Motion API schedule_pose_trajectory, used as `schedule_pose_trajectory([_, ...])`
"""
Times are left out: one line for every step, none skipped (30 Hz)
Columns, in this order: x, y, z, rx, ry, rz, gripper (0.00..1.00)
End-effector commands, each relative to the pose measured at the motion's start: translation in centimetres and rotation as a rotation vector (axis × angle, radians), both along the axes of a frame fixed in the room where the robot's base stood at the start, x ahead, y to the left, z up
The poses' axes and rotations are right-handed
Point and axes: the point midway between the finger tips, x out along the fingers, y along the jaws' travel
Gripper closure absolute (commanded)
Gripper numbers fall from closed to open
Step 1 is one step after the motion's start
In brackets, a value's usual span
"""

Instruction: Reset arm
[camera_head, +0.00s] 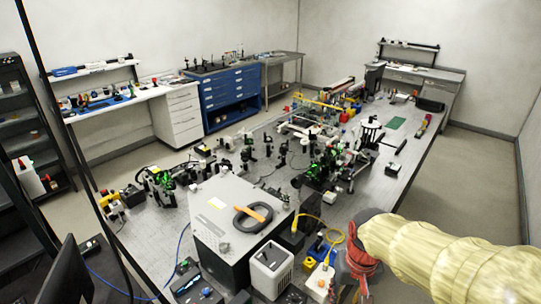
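My arm (440,258), in a pale yellow ribbed sleeve, reaches in from the lower right of the head view. It ends in a red and dark wrist part (357,252) over the near right side of the optical bench (385,200). My gripper's fingers cannot be made out at the bottom edge, so I cannot tell whether they are open, shut or holding anything.
A large grey instrument case (225,225) with a black cable coil and orange strip on top stands left of my wrist. Optical mounts (320,170) crowd the bench's middle. A blue drawer cabinet (230,95) stands behind. The floor right of the bench is clear.

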Motion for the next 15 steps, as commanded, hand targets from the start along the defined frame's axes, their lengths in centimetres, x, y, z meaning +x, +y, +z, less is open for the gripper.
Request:
schedule_pose_trajectory([-1.2,-0.1,-0.1,-0.001,-0.031,0.018,0.66])
schedule_pose_trajectory([-1.9,-0.1,0.1,-0.002,-0.048,0.03,0.66])
schedule_pose_trajectory([-2.7,-0.1,0.3,-0.003,-0.069,0.042,0.66])
schedule_pose_trajectory([-3.4,-0.2,0.4,-0.005,-0.086,0.051,0.66])
schedule_pose_trajectory([-4.0,-0.2,0.5,-0.006,-0.103,0.058,0.66])
schedule_pose_trajectory([-4.8,-0.2,0.6,-0.007,-0.127,0.065,0.66])
schedule_pose_trajectory([-5.3,-0.3,0.7,-0.009,-0.147,0.068,0.66])
schedule_pose_trajectory([-5.9,-0.3,0.7,-0.01,-0.166,0.071,0.66])
schedule_pose_trajectory([-6.6,-0.3,0.7,-0.011,-0.193,0.072,0.66])
schedule_pose_trajectory([-7.1,-0.3,0.7,-0.011,-0.214,0.071,0.66])
schedule_pose_trajectory([-7.6,-0.4,0.8,-0.012,-0.235,0.07,0.66])
schedule_pose_trajectory([-8.1,-0.4,0.8,-0.013,-0.265,0.068,0.66])
schedule_pose_trajectory([-8.5,-0.4,0.8,-0.013,-0.286,0.068,0.66])
schedule_pose_trajectory([-8.7,-0.4,0.9,-0.015,-0.308,0.067,0.66])
schedule_pose_trajectory([-9.1,-0.4,1.1,-0.015,-0.335,0.066,0.66])
